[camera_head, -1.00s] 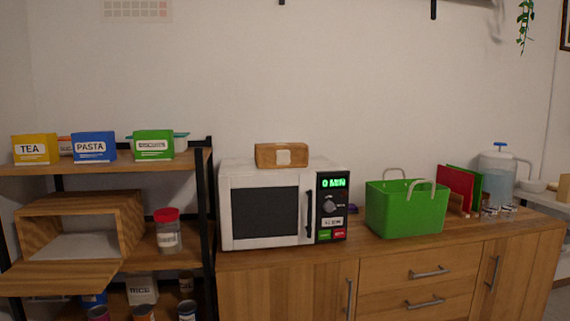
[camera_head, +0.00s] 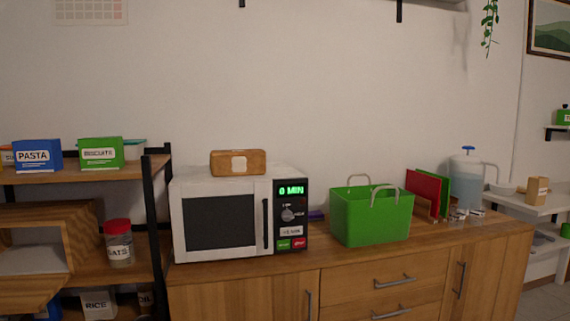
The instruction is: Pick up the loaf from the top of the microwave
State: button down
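My gripper is not in view.
The wooden cabinet (camera_head: 245,292) also bears a green basket (camera_head: 371,217) with two handles, red and green boards (camera_head: 424,193) and a water jug (camera_head: 466,177). A shelf rack (camera_head: 157,220) with boxes and jars stands close to the microwave's left. Space above the loaf is clear.

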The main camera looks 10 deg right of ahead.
aim_at(251, 162)
jog(key=i+l+u, duration=0.1)
jog(key=u, duration=0.3)
jog(key=i+l+u, duration=0.15)
jog(key=u, duration=0.2)
jog(key=i+l+u, duration=0.15)
jog(key=l, duration=0.15)
jog(key=i+l+u, duration=0.15)
jog(key=l, duration=0.2)
jog(key=l+u, duration=0.1)
jog(key=l, duration=0.25)
jog(key=i+l, duration=0.1)
jog(key=l, duration=0.25)
jog(key=i+l+u, duration=0.1)
jog(key=l, duration=0.2)
jog(key=i+l, duration=0.15)
jog(key=l, duration=0.2)
